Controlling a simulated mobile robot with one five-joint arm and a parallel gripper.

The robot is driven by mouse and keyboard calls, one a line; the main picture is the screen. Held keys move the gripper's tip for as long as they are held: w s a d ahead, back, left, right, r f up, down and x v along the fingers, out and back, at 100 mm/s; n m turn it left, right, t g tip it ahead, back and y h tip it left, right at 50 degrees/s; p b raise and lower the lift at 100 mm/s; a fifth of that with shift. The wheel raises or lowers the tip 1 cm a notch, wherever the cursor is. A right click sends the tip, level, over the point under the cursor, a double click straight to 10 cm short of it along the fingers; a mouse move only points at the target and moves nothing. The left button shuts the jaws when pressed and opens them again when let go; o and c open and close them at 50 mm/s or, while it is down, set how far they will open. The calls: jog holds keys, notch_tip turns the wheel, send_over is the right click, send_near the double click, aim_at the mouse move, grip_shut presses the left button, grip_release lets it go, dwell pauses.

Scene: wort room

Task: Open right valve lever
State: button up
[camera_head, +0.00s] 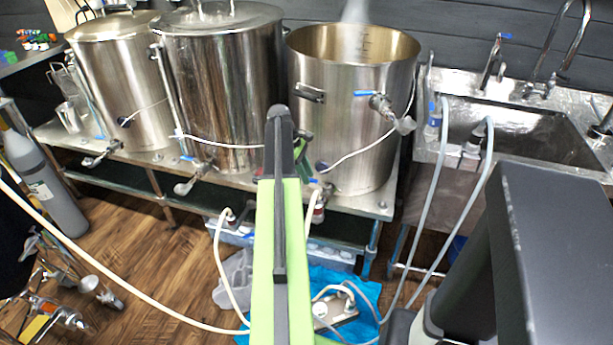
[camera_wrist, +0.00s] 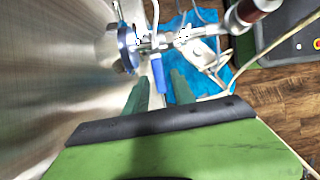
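In the wrist view, a steel valve (camera_wrist: 150,42) with a blue ring sticks out from a shiny kettle wall. Its blue lever (camera_wrist: 158,76) points toward my gripper. My gripper (camera_wrist: 160,86) has its two green fingers apart, one on each side of the lever's end. I cannot tell whether either finger touches it. In the head view, my gripper (camera_head: 303,155) is in front of the lower part of the right kettle (camera_head: 345,130), mostly behind my green arm. The valve there is largely hidden by the arm.
A middle kettle (camera_head: 222,90) and a left kettle (camera_head: 125,90) have their own low valves. The right kettle also carries an upper valve with a blue lever (camera_head: 368,93). Hoses cross in front of the metal table (camera_head: 150,158). A sink (camera_head: 515,130) stands at right.

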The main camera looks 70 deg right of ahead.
grip_shut()
dwell(1.2)
